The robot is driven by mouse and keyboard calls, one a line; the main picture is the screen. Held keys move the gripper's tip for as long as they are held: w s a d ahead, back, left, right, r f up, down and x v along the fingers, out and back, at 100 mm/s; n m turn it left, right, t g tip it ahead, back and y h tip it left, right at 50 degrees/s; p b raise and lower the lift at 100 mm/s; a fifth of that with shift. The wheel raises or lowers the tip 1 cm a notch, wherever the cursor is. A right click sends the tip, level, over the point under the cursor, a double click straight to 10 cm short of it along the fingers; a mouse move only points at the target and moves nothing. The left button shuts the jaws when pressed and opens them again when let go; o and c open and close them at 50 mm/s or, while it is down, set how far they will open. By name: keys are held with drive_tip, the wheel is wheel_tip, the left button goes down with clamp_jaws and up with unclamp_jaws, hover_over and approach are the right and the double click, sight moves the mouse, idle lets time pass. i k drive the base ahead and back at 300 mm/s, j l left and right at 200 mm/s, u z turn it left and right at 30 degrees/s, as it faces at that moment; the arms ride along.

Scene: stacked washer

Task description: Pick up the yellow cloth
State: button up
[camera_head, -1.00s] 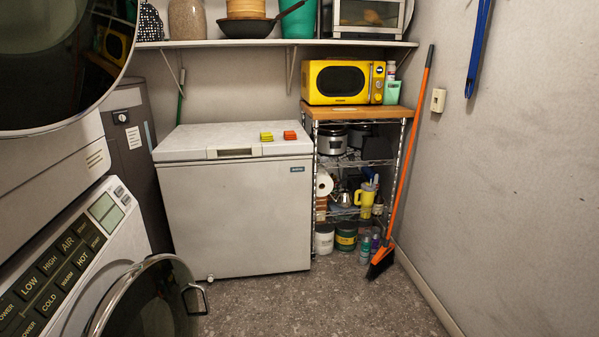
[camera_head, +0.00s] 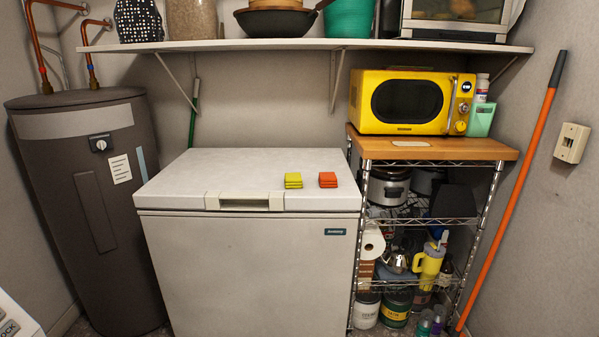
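The yellow cloth (camera_head: 293,181) is a small folded stack on top of the white chest freezer (camera_head: 245,260), near the front edge of its lid. A similar folded red-orange cloth (camera_head: 328,180) lies just to its right, with a small gap between them. Both are unobstructed. My gripper and arm are not in view.
A shelf (camera_head: 330,45) with pots and containers hangs above the freezer. A wire rack (camera_head: 420,222) with a yellow microwave (camera_head: 411,102) stands to the right, beside an orange broom handle (camera_head: 520,180). A grey water heater (camera_head: 90,210) stands to the left.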

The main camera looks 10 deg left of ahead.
sight(292, 180)
drive_tip(key=i+u, duration=0.2)
drive_tip(key=i, duration=0.25)
drive_tip(key=i+l+u, duration=0.15)
drive_tip(key=i, duration=0.25)
drive_tip(key=i+l+u, duration=0.2)
drive_tip(key=i+u, duration=0.25)
drive_tip(key=i+l+u, duration=0.45)
drive_tip(key=j, duration=0.05)
